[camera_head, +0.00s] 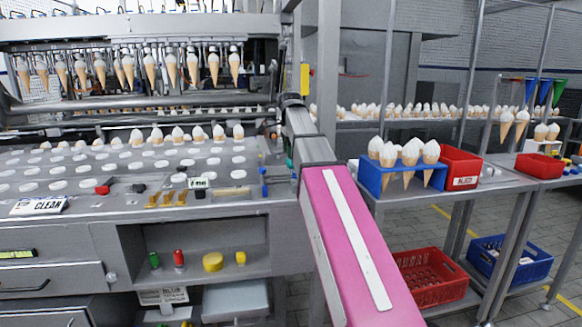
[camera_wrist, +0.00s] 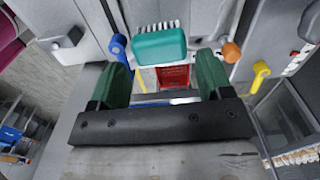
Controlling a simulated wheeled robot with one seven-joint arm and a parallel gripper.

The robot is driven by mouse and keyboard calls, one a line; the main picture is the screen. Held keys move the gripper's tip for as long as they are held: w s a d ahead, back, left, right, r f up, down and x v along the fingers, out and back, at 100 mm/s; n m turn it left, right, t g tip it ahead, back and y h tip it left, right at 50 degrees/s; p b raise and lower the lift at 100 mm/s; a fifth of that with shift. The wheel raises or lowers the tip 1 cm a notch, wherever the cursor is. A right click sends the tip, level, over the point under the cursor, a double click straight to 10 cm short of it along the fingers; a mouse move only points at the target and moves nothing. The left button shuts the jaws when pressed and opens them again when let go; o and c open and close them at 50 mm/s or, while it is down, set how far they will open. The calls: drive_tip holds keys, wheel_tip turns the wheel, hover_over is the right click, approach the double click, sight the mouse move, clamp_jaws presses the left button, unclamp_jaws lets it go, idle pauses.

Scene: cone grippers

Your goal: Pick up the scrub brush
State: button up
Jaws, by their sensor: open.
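The scrub brush (camera_wrist: 159,46), a teal block with white bristles along its upper edge, shows in the wrist view just beyond my fingertips. My gripper (camera_wrist: 163,62) is open, with one dark green finger on each side of the picture's middle. The brush lies ahead of the gap between the fingers, and nothing is held. I cannot tell whether a finger touches it. I cannot make out the brush surely in the head view, and my gripper is not visible there.
In the wrist view, a blue tool (camera_wrist: 118,45) is left of the brush; an orange-ended one (camera_wrist: 231,52) and a yellow one (camera_wrist: 260,68) are right. A red item (camera_wrist: 172,78) shows beyond the fingers. The head view shows a cone machine (camera_head: 130,165) and a side table (camera_head: 495,184).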

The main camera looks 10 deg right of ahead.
sight(291, 165)
drive_tip(key=shift+s+d+f, duration=0.1)
drive_tip(key=shift+f, duration=1.4)
drive_tip(key=shift+d+f, duration=0.1)
drive_tip(key=shift+f, duration=1.35)
drive_tip(key=shift+c, duration=0.3)
drive_tip(key=c, duration=0.5)
